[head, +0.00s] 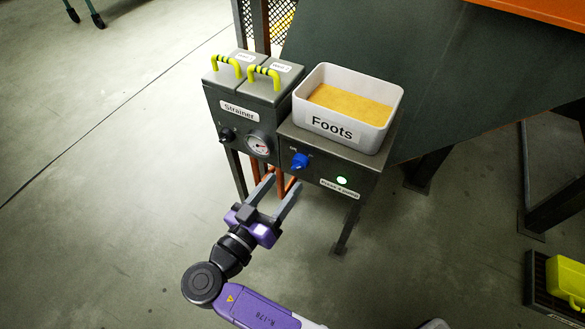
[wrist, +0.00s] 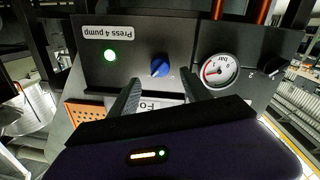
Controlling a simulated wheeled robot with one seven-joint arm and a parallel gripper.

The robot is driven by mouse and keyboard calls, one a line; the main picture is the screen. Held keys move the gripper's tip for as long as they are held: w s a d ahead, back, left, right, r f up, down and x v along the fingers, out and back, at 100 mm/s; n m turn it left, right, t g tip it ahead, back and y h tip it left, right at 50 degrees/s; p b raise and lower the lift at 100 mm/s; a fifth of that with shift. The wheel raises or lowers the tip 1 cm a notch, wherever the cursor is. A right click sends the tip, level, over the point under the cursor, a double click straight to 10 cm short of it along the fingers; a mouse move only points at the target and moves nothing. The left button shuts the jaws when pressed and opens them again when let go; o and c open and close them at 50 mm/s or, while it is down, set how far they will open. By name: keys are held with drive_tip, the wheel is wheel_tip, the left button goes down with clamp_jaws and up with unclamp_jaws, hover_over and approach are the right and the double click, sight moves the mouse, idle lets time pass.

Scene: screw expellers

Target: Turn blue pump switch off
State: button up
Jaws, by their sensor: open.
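The blue pump switch (head: 300,160) is a rotary knob on the front of a grey box. In the wrist view, which is upside down, the blue knob (wrist: 159,66) shows ahead of and between my finger directions, with its pointer slanted. A green lamp (head: 342,181) is lit beside it, and also shows in the wrist view (wrist: 110,56). A label (wrist: 105,32) reads "Press 4 pump". My gripper (head: 284,183) is open and empty, in front of and below the panel, apart from the knob.
A white bin (head: 349,140) labelled "Foots" with yellow material sits on the box. Left of it is a "Strainer" box (head: 241,95) with yellow-striped handles, a pressure gauge (head: 259,146) and a black knob (head: 227,135). A yellow-green container (head: 567,282) stands at lower right. Floor at left is clear.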

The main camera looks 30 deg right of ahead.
sight(296, 168)
drive_tip(key=shift+b+x, duration=0.5)
drive_tip(key=shift+x, duration=2.45)
clamp_jaws()
